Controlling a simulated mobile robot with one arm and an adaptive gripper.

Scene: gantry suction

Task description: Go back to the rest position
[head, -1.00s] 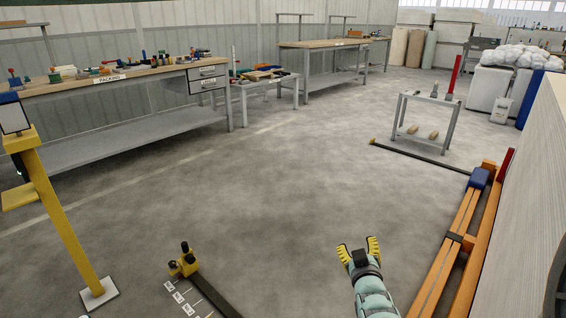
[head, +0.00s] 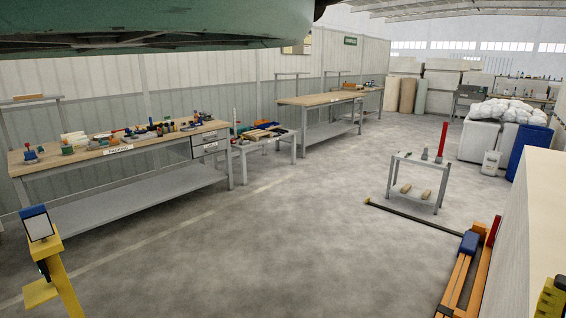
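A ribbed yellow piece with dark parts at the bottom right corner looks like part of my gripper (head: 549,298). It is cut off by the frame edge, so I cannot see both fingers or whether anything is between them. A large teal-green shape, probably a part of my arm close to the camera, crosses the top left of the view.
A packing bench (head: 75,166) with tools stands at the left, a yellow post (head: 62,280) in front of it. A small grey cart (head: 418,166) stands right of centre. An orange rail (head: 462,268) and a pale block (head: 530,215) lie at the right. The middle floor is clear.

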